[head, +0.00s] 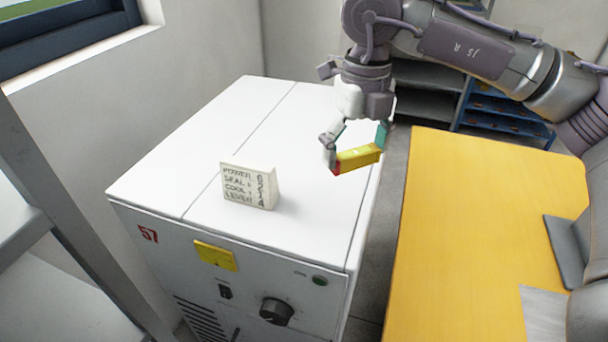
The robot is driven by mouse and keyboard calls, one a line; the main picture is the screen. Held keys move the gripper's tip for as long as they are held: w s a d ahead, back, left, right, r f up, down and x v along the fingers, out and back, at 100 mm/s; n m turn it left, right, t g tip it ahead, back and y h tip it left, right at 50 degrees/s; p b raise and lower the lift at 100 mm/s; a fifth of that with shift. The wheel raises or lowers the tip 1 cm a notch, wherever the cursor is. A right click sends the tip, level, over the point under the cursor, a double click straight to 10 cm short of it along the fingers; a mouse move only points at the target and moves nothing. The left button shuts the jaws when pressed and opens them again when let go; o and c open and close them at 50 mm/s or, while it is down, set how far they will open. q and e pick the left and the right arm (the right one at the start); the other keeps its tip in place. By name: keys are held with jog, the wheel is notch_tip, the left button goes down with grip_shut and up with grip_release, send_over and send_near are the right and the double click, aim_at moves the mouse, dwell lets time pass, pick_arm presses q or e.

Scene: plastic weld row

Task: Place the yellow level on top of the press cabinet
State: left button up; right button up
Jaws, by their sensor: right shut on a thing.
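The white press cabinet (165,181) stands in the middle of the head view, with a red 57 on its front. The yellow level (358,157) is a short yellow bar with a red end. My right gripper (357,146) is shut on it. In the picture the level overlaps the right part of the cabinet's top; it looks held above it, but the exact height is hard to tell. My left gripper is not in view.
A small cream block with handwriting (247,186) stands on the cabinet top near the front. A yellow-topped table (470,230) is at the right, across a floor gap. Blue shelving (505,113) stands behind. The cabinet's back and left top is clear.

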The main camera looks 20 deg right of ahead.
jog(key=p, duration=0.2)
send_near(315, 223)
jog(key=shift+w+d+f, duration=0.1)
jog(key=shift+d+f, duration=0.25)
jog(key=shift+d, duration=0.45)
jog(key=shift+a+f+p, duration=0.5)
jog(key=shift+a+f, duration=0.4)
jog(key=shift+f, duration=0.1)
notch_tip(315, 223, down, 3)
jog(key=shift+f+p, duration=0.1)
jog(key=shift+p, duration=0.8)
jog(key=shift+f, duration=0.45)
jog(key=o, duration=0.9)
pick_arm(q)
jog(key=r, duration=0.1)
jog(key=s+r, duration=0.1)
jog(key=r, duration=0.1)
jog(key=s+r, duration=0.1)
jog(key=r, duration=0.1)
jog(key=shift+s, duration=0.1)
pick_arm(e)
jog(key=shift+o, duration=0.2)
